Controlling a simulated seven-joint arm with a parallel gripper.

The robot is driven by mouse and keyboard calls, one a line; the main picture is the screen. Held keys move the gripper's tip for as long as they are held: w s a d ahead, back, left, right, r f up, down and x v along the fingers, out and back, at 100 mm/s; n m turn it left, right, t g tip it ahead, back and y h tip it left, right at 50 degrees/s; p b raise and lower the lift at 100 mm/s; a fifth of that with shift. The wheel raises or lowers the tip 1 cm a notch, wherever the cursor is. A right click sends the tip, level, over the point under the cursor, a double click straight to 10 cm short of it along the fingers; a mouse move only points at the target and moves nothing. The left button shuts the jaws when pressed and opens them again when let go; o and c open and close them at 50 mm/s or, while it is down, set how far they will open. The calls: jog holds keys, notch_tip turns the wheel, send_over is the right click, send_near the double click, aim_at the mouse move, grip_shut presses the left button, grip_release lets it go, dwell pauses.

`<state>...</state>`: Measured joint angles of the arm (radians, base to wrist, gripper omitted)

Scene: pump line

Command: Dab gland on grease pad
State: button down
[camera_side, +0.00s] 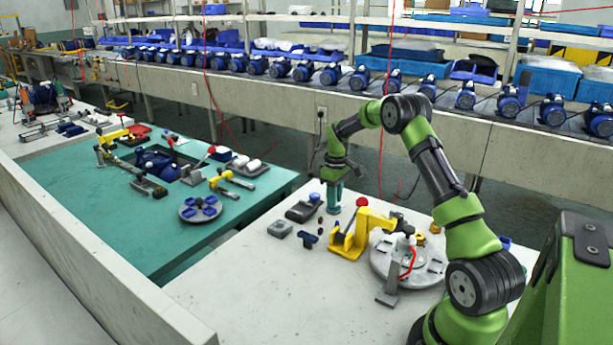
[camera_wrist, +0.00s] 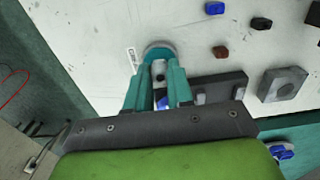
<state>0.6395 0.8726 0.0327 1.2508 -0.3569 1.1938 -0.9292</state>
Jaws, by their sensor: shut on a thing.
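My gripper (camera_side: 334,201) points straight down over the far left part of the white bench. In the wrist view, its teal fingers (camera_wrist: 158,90) are shut on a small dark and grey piece, taken to be the gland (camera_wrist: 160,72), mostly hidden between them. A round pad with a grey rim (camera_wrist: 159,44), which looks like the grease pad, lies on the bench just at the fingertips. It is partly covered by the fingers, and I cannot tell whether the gland touches it. In the side view, the pad is not clearly visible.
Beside my gripper are a dark block (camera_side: 303,210), a grey block with a round recess (camera_wrist: 283,84) and small dark red (camera_wrist: 220,52) and blue (camera_wrist: 215,8) pieces. A yellow fixture (camera_side: 350,240) and a round grey plate (camera_side: 395,268) stand nearer. The bench front is clear.

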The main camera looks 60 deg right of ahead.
jog(key=shift+r, duration=3.5)
